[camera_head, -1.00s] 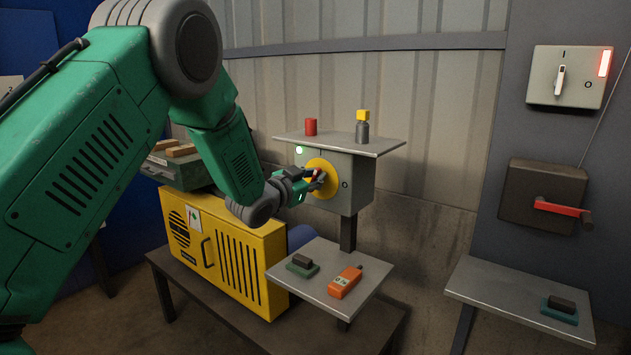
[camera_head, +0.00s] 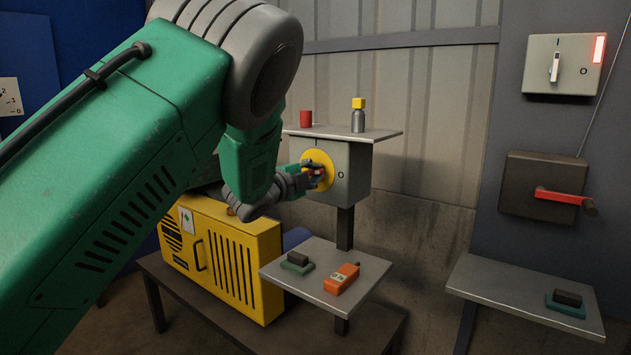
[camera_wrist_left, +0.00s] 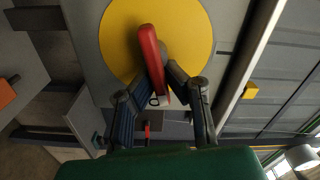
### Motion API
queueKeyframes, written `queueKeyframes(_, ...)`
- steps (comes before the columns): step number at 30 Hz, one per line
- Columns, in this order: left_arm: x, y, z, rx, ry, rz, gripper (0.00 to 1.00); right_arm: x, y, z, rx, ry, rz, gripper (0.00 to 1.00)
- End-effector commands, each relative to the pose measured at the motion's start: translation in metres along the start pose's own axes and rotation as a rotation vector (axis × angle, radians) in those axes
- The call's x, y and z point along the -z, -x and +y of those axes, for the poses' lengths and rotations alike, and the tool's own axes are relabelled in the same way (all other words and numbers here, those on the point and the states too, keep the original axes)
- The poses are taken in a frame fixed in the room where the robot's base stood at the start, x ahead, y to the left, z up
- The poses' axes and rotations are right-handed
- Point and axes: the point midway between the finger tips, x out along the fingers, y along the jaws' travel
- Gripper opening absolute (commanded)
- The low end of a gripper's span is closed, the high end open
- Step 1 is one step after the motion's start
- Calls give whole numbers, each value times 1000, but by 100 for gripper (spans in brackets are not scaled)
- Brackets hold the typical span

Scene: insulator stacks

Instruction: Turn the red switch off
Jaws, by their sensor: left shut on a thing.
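The red switch is a red handle (camera_wrist_left: 150,55) on a yellow disc (camera_wrist_left: 190,22) in the left wrist view. The disc (camera_head: 318,157) is on the front of a grey box (camera_head: 352,180) on a post in the head view. My left gripper (camera_head: 317,176) is at the disc, shut on the red handle; its fingers (camera_wrist_left: 166,86) close around the handle's lower part in the wrist view. The handle is slightly tilted in that view. In the head view the fingers hide most of it. An "O" mark shows right of the disc. My right gripper is not in view.
A red cylinder (camera_head: 306,118) and a grey bottle with a yellow top (camera_head: 358,120) stand on the shelf (camera_head: 335,133) above. An orange handheld device (camera_head: 342,279) lies on the lower shelf. A grey switch box (camera_head: 563,64) and a dark box with a red crank (camera_head: 561,196) are at right.

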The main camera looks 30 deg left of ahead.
Motion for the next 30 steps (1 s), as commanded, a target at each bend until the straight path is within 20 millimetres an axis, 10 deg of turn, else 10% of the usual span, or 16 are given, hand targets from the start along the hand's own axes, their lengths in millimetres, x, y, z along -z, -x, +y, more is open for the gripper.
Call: queueKeyframes(30,-2,1,15,-19,-275,0,0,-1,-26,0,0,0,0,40)
